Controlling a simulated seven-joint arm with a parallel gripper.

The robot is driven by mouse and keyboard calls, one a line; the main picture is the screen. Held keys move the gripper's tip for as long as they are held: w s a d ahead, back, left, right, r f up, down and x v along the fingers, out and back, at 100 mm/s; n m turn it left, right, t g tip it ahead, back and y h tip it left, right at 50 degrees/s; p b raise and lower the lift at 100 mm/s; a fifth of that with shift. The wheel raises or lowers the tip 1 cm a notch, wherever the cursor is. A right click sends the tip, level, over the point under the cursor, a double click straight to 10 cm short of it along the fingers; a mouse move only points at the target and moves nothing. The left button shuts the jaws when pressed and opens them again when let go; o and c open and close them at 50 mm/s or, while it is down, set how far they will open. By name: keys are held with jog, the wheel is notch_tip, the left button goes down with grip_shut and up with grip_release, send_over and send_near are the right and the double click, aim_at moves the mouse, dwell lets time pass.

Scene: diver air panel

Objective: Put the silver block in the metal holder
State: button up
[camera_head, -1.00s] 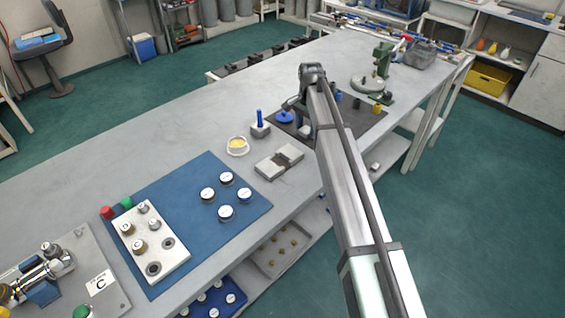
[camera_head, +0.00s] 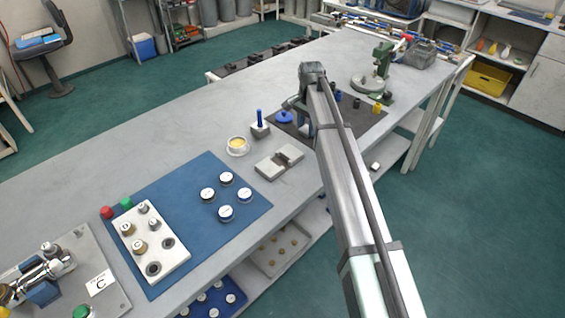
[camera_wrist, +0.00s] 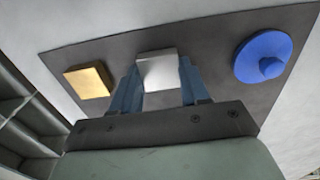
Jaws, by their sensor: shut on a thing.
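The silver block (camera_wrist: 158,70) is a pale square-topped piece between my gripper's two blue-grey fingers in the wrist view. My gripper (camera_wrist: 157,88) is shut on it over the dark mat (camera_wrist: 210,45). I cannot tell whether the block touches the mat. In the head view my gripper (camera_head: 303,126) is at the mat's near-left part, and my arm hides much of it. The metal holder (camera_head: 270,168) is a low grey piece with a dark gap in its middle. It lies on the bench to the left of my gripper, nearer the front edge.
A blue round knob (camera_wrist: 264,57) and a yellow block (camera_wrist: 90,82) flank the held block on the mat. A blue-posted stand (camera_head: 260,130) and a white dish with yellow contents (camera_head: 237,146) are near the holder. A blue mat (camera_head: 185,215) with gauges lies further left.

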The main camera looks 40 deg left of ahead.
jog(key=shift+r, duration=0.2)
jog(key=shift+r, duration=1.15)
jog(key=shift+n, duration=0.3)
jog(key=s, duration=0.1)
jog(key=s+a+r, duration=0.1)
jog(key=s+a, duration=0.1)
jog(key=s, duration=0.1)
jog(key=shift+r, duration=0.2)
jog(key=shift+n, duration=0.4)
jog(key=s+d+r, duration=0.1)
jog(key=s, duration=0.2)
jog(key=s+r, duration=0.1)
jog(key=s, duration=0.3)
jog(key=s+d+r, duration=0.1)
jog(key=s, duration=0.2)
jog(key=shift+s+d+r, duration=0.35)
jog(key=shift+s, duration=0.05)
jog(key=s+d, duration=0.1)
jog(key=s+d+m, duration=0.1)
jog(key=d, duration=0.1)
jog(key=shift+s+d, duration=0.1)
jog(key=shift+d, duration=0.05)
